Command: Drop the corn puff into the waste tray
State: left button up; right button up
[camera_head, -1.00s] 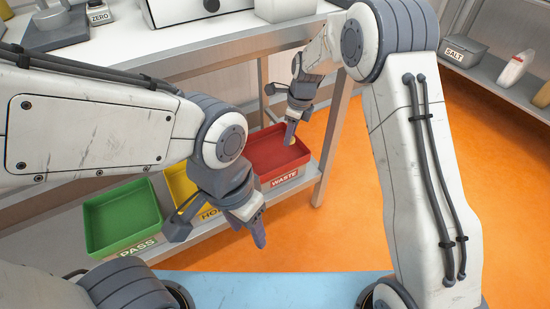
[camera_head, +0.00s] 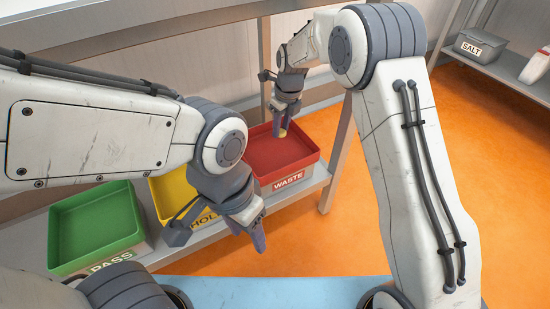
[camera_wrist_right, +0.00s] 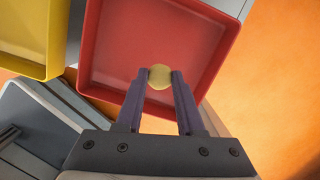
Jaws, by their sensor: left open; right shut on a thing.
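The corn puff (camera_wrist_right: 159,77) is a small round pale-yellow piece. My right gripper (camera_wrist_right: 160,84) is shut on it, with one finger on each side. In the head view the right gripper (camera_head: 281,131) points down over the red waste tray (camera_head: 290,166), and the puff (camera_head: 282,133) shows at its fingertips. The waste tray also shows in the right wrist view (camera_wrist_right: 190,32), behind the puff, and its visible floor is bare. My left gripper (camera_head: 260,240) is open and empty, in front of the shelf and left of the waste tray's label.
A yellow hold tray (camera_head: 167,192) and a green pass tray (camera_head: 95,222) stand left of the waste tray on the low shelf. The bench leg (camera_head: 338,150) rises right of the waste tray. A salt box (camera_head: 482,46) sits on a shelf at the far right.

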aim_at(281, 132)
jog(key=shift+f+b, duration=1.6)
jog(key=shift+f, duration=0.3)
jog(key=shift+r, duration=0.1)
jog(key=o, duration=1)
notch_tip(281, 132, up, 10)
jog(key=s+d+p, duration=0.1)
jog(key=p, duration=0.5)
jog(key=shift+r, duration=0.15)
jog(key=shift+s, duration=0.1)
